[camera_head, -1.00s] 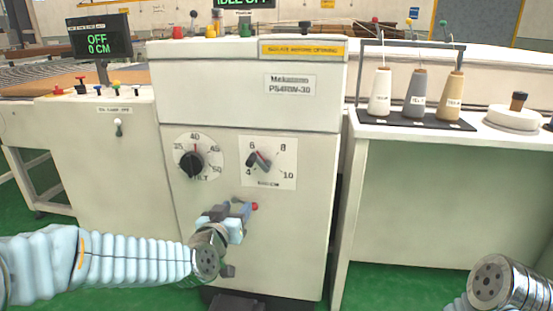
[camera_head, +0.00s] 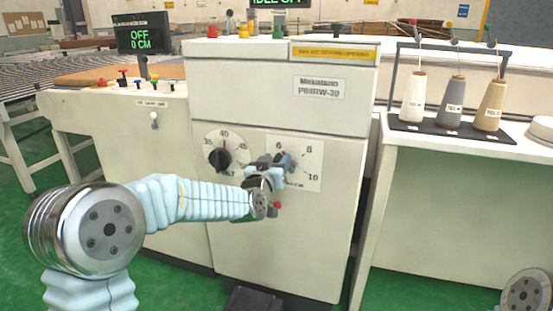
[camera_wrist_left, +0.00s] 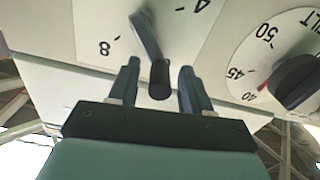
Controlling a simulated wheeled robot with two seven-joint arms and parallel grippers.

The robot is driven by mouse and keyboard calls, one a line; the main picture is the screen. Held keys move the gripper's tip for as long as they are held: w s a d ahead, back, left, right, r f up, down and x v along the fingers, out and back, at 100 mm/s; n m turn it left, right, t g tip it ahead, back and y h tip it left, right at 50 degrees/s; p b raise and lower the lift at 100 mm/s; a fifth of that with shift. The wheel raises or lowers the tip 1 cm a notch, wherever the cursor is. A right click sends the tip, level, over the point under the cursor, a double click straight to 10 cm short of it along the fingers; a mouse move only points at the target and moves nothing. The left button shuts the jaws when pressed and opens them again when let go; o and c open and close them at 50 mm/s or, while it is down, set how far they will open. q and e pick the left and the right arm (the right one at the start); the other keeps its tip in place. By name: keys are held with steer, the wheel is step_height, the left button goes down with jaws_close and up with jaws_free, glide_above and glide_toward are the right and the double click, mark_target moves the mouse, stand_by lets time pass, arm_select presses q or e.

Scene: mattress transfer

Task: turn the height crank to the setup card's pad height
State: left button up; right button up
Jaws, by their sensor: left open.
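The crank (camera_wrist_left: 146,38) has a grey arm and a dark handle. It sits on a white scale plate (camera_head: 310,160) numbered 4 to 10 on the cream machine's front. My left gripper (camera_head: 285,161) is in front of this plate and covers most of the crank in the head view. In the left wrist view the open left gripper (camera_wrist_left: 160,82) has one finger on each side of the dark handle, with a visible gap on both sides. My right gripper is out of view; only a right arm link shows at the lower right. I see no setup card.
A black knob on the tilt dial (camera_head: 222,155) is left of the crank plate. A red button (camera_head: 275,207) is below my gripper. A display (camera_head: 141,40) reads OFF, 0 CM. Thread cones (camera_head: 454,100) stand on the right table.

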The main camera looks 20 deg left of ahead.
arm_select(q)
steer(key=shift+w, duration=0.35)
steer(key=c, duration=0.9)
steer(key=shift+f, duration=0.1)
